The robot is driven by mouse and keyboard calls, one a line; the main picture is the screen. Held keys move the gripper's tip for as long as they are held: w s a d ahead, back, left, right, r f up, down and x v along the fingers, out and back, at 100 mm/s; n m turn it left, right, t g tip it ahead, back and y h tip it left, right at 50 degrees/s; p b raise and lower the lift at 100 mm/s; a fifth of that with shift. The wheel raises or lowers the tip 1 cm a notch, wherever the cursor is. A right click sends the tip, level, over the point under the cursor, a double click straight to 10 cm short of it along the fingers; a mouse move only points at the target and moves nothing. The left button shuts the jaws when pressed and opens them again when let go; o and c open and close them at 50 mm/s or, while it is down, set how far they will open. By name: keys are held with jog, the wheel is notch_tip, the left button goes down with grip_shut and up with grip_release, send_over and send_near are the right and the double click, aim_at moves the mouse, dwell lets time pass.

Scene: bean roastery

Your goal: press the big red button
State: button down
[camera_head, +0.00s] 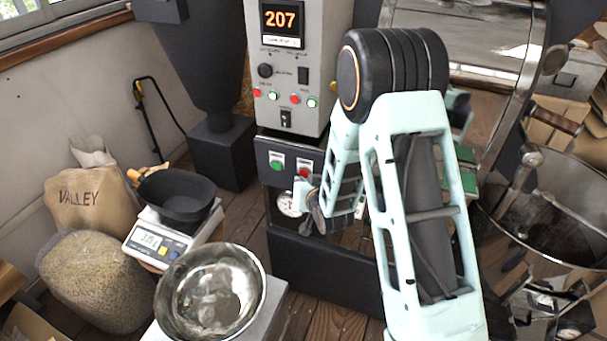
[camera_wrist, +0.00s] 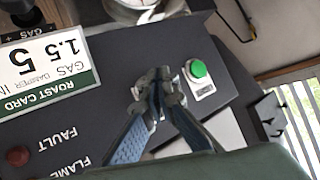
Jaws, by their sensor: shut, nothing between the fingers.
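The big red button (camera_head: 305,171) sits on a white plate on the dark front panel, right of a green button (camera_head: 277,165). My gripper (camera_head: 302,192) is just below the red button in the head view, close to the panel. Whether it touches cannot be told. In the wrist view my gripper (camera_wrist: 158,84) is shut and empty, its fingertips together left of the green button (camera_wrist: 198,70). The red button does not show there; the fingers seem to cover its place.
A dark red lamp (camera_wrist: 18,156) marked FAULT and a roast card (camera_wrist: 45,60) are on the wrist view's left. A steel bowl (camera_head: 211,292), a scale (camera_head: 150,241) with a black pan (camera_head: 176,194) and bean sacks (camera_head: 95,280) stand at left. A round drum (camera_head: 560,225) is at right.

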jog(key=shift+w, duration=0.15)
dwell(0.3)
jog(key=shift+w+d+b, duration=0.15)
jog(key=shift+w+b, duration=0.1)
jog(key=shift+b, duration=0.15)
jog(key=shift+w+d, duration=0.1)
jog(key=shift+w, duration=0.3)
dwell(0.6)
jog(key=shift+s+a+b, duration=0.25)
jog(key=shift+s+b, duration=0.3)
jog(key=shift+s, duration=0.25)
jog(key=s, duration=0.1)
jog(key=s+a+b, duration=0.1)
jog(key=s, duration=0.2)
jog(key=shift+s+a+b, duration=0.3)
jog(key=shift+s+a, duration=0.05)
